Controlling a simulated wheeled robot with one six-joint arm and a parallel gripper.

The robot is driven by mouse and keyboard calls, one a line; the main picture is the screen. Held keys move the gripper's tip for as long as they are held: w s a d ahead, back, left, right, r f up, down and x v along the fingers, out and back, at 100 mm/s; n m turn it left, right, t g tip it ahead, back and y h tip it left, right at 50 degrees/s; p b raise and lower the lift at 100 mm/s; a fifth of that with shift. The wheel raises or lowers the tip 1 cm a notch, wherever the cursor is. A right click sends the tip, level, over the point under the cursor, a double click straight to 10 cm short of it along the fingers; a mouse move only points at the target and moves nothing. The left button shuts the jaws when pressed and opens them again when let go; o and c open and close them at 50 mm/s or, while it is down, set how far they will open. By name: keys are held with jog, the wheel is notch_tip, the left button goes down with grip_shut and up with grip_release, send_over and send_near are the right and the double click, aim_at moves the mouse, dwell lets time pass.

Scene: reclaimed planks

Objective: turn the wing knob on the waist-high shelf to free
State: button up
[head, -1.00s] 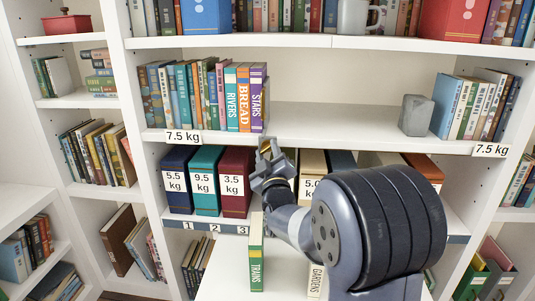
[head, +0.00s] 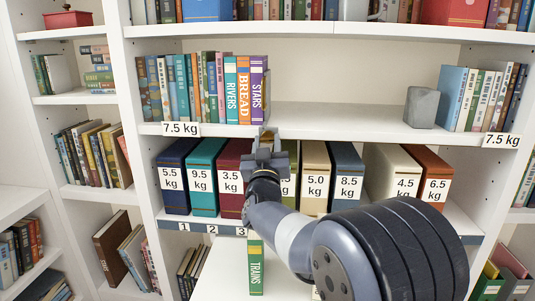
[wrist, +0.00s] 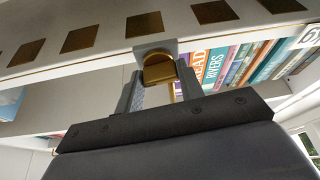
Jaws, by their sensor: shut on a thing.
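The wing knob (wrist: 158,69) shows as a brass-coloured piece against a grey mount at the shelf edge in the wrist view. My gripper (wrist: 160,84) has one finger on either side of it and is shut on it. In the head view my gripper (head: 267,142) reaches up to the front edge of the waist-high shelf (head: 330,127), right of the left 7.5 kg label. The knob is mostly hidden there behind the fingers. I cannot read any free mark or the knob's exact angle.
Upright books (head: 205,88) stand on the shelf above left of my gripper, and a grey block (head: 421,107) stands at right. Weight-labelled binders (head: 204,180) fill the shelf below, close behind my wrist. A green TRANS book (head: 256,265) stands beneath my arm.

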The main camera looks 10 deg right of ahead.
jog(key=shift+m+h, duration=0.4)
jog(key=shift+m, duration=0.6)
jog(key=shift+m+b, duration=0.3)
jog(key=shift+m, duration=0.1)
jog(key=o, duration=1)
jog(key=v, duration=0.7)
jog(key=shift+s+a, duration=0.15)
jog(key=shift+f, duration=0.1)
